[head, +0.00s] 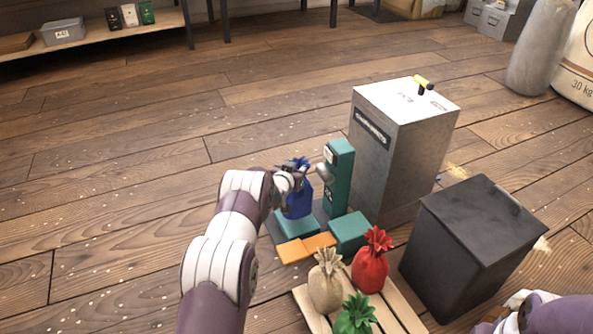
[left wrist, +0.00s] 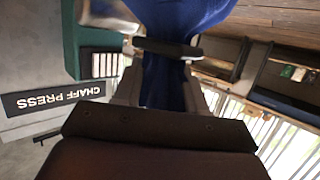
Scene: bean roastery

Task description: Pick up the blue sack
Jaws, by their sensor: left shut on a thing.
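The blue sack (head: 298,204) is upright at the teal press stand, its tufted top showing above my left gripper (head: 291,180). My left gripper is shut on the sack's narrow neck. In the left wrist view the blue sack (left wrist: 185,14) fills the top middle, and its gathered neck runs between the fingers of my left gripper (left wrist: 162,88). The sack's bottom is just over or on a low teal block (head: 297,228); I cannot tell if they touch. My right arm shows at the bottom right corner, but its gripper is out of view.
A teal column (head: 338,178) stands right beside the sack. Behind it is a tall grey chaff press cabinet (head: 385,160). A dark bin (head: 470,240) stands at right. A beige sack (head: 326,284), a red sack (head: 370,266) and a green sack (head: 355,317) sit on a wooden pallet (head: 400,306). Floor at left is clear.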

